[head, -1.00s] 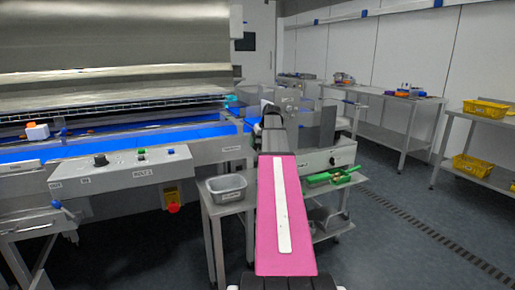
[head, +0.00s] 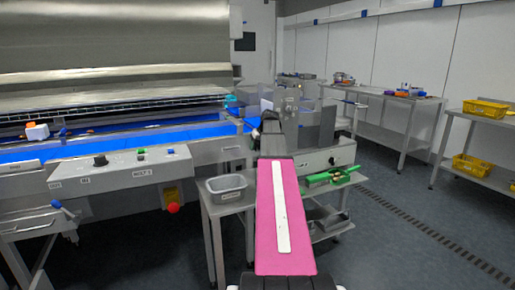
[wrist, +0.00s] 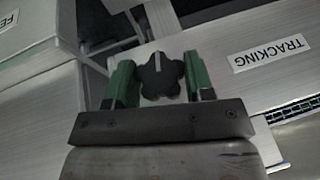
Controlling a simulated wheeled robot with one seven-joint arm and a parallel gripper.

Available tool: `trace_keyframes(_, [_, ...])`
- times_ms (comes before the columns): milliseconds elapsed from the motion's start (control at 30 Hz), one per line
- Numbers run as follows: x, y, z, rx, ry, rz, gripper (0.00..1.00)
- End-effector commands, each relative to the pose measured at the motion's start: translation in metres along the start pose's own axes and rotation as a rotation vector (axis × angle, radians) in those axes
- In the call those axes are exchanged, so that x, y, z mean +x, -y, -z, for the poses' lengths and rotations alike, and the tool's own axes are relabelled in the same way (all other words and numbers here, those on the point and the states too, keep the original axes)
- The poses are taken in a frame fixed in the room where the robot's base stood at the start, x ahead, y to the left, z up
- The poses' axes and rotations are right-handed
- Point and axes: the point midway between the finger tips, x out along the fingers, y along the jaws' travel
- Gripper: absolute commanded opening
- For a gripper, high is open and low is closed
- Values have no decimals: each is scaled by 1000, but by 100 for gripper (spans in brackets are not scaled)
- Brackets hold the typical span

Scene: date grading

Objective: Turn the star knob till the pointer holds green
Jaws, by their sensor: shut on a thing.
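The star knob (wrist: 160,76) is black with a pale line on its top. It shows in the wrist view beside a metal panel with a "TRACKING" label (wrist: 270,54). My gripper (wrist: 158,82) has its two green fingers on either side of the knob and is shut on it. In the head view my pink arm reaches forward to the machine's end, and it hides the knob and the fingers. I cannot make out a pointer scale or a green zone in either view.
A grey tub (head: 226,186) and a green tool (head: 332,177) are on a steel trolley below my arm. A blue conveyor belt (head: 120,146) and a control box (head: 122,172) are at left. Side tables with yellow crates (head: 486,108) stand at right; the floor between is clear.

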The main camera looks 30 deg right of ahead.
Motion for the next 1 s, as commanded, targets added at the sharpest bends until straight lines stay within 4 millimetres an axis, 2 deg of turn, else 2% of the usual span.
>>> trace_keyframes(400, [1, -3, 0, 116, 1, 276, 25])
trace_keyframes(767, [0, -2, -1, 124, 1, 297, 25])
trace_keyframes(800, [0, -2, -1, 124, 1, 297, 55])
trace_keyframes(867, [0, -2, -1, 123, 1, 297, 74])
trace_keyframes(1000, [0, -2, 0, 123, 1, 297, 74])
